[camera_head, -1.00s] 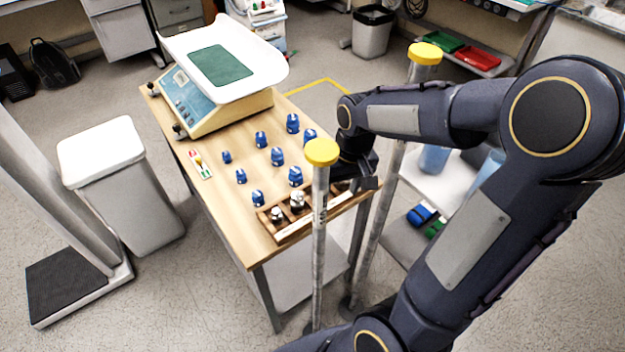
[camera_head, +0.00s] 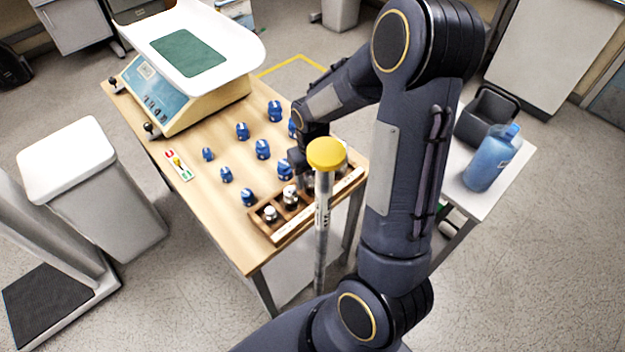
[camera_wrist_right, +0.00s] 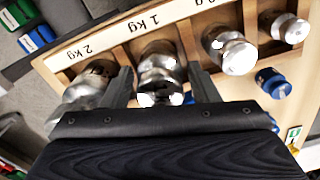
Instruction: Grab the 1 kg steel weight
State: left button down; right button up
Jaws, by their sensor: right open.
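The 1 kg steel weight (camera_wrist_right: 158,72) is a shiny knobbed cylinder in the wooden rack slot labelled "1 kg" in the right wrist view. My right gripper (camera_wrist_right: 160,88) is open, with one finger on each side of this weight; I cannot tell whether they touch it. In the head view my right gripper (camera_head: 303,165) is over the rack (camera_head: 292,228), and the arm and a yellow-capped post mostly hide the 1 kg weight there. The 2 kg weight (camera_wrist_right: 92,88) sits left of it and a smaller steel weight (camera_wrist_right: 232,54) right of it. My left gripper is out of view.
The yellow-capped post (camera_head: 326,155) stands close in front of the rack. Several blue weights (camera_head: 262,150) stand on the wooden table (camera_head: 215,215) behind it. A scale with a white pan (camera_head: 222,88) fills the back. A blue bottle (camera_head: 492,160) stands on the right cart.

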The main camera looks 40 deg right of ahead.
jog(key=shift+f, duration=0.35)
jog(key=shift+c, duration=0.3)
grip_shut()
jog(key=shift+r, duration=0.1)
jog(key=shift+r, duration=0.1)
